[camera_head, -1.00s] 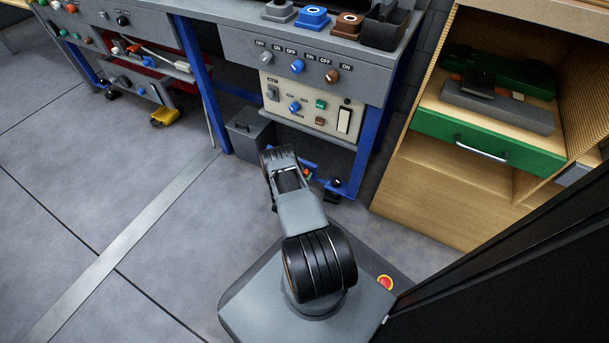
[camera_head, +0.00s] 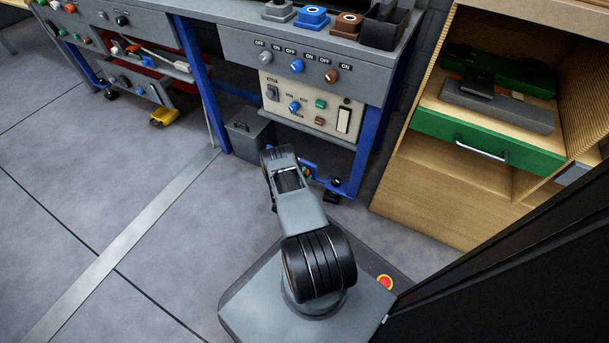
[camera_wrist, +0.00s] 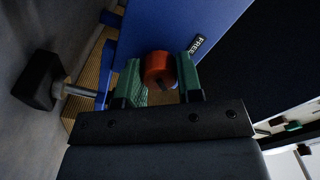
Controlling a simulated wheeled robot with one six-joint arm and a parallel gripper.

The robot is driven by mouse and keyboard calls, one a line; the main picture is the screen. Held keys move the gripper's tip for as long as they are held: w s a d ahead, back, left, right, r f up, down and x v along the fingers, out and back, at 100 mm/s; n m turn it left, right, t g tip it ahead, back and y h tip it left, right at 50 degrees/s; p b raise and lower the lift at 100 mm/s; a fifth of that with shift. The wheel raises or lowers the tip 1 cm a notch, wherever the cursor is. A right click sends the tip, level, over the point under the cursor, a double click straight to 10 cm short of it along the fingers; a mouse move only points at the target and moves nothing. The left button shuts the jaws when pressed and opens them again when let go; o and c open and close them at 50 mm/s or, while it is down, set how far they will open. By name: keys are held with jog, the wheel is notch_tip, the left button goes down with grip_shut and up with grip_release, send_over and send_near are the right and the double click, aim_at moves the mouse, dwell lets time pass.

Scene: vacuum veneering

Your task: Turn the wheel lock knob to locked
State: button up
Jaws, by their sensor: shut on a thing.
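The wheel lock knob (camera_wrist: 158,68) is a round orange-red knob on a blue face of the bench frame in the wrist view. A dark mark shows on its lower right part. A label reading FREE (camera_wrist: 198,45) is beside it, to the upper right. My gripper (camera_wrist: 160,82) has its two green fingers on either side of the knob, shut on it. In the head view my arm hides most of the knob area near the bench's lower blue rail (camera_head: 346,187). No LOCKED label can be made out.
A black foot on a metal stem (camera_wrist: 38,80) is at the left in the wrist view. The bench's control panel (camera_head: 312,106) is above my arm in the head view. A grey bin (camera_head: 250,135) and a wooden cabinet (camera_head: 450,205) flank the arm. Open floor lies left.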

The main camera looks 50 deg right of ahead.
dwell(0.4)
jog(key=o, duration=0.9)
jog(key=p+v, duration=0.4)
jog(key=v, duration=0.9)
jog(key=shift+a, duration=0.4)
jog(key=shift+p, duration=0.3)
